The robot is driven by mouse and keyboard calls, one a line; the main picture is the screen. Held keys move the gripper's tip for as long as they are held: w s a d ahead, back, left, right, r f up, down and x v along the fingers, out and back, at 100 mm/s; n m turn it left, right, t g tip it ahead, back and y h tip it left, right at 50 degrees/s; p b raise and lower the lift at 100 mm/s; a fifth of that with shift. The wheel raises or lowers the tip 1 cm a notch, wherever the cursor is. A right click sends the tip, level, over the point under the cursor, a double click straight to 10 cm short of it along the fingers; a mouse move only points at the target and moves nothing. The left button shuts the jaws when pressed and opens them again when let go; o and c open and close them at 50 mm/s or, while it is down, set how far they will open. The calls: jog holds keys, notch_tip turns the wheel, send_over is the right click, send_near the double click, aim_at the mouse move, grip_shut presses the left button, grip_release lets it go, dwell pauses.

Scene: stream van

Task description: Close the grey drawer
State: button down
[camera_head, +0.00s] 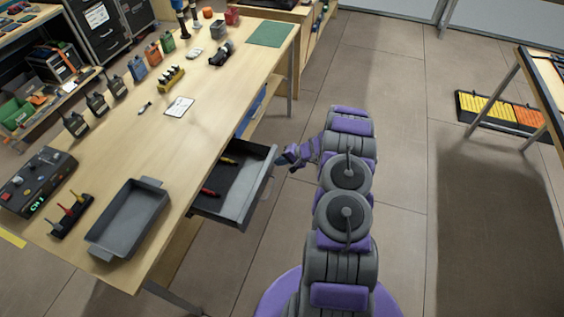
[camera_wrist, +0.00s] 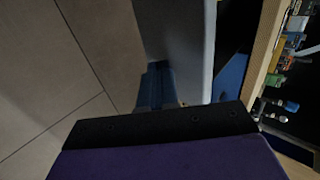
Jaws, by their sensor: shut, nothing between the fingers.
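The grey drawer (camera_head: 236,196) stands open, pulled out to the right from under the wooden workbench top. A red-handled tool (camera_head: 209,192) and a yellow-handled tool (camera_head: 228,161) lie inside it. My gripper (camera_head: 281,158) is shut and empty, just outside the drawer's front panel near its far corner. I cannot tell whether it touches the panel. In the wrist view a grey panel (camera_wrist: 175,32), likely the drawer front, rises beyond my shut fingers (camera_wrist: 156,86). The purple and black gripper body hides the lower part of that view.
The workbench (camera_head: 205,125) carries a grey tray (camera_head: 128,217) near the drawer, a control box (camera_head: 38,182), several radios and small parts. A table leg (camera_head: 290,95) stands beyond the drawer. Open floor (camera_head: 385,100) lies right of the bench, with another table (camera_head: 540,90) at far right.

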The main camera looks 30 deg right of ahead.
jog(key=b, duration=0.2)
send_near(235, 156)
jog(key=w+a, duration=0.1)
jog(key=w+a+f, duration=0.1)
jog(key=w, duration=0.1)
jog(key=w+a+f, duration=0.1)
jog(key=w+a, duration=0.1)
jog(key=shift+w+f, duration=0.15)
jog(key=shift+w, duration=0.05)
jog(key=shift+w+a, duration=0.2)
jog(key=shift+w+a+r, duration=0.1)
jog(key=shift+r, duration=0.2)
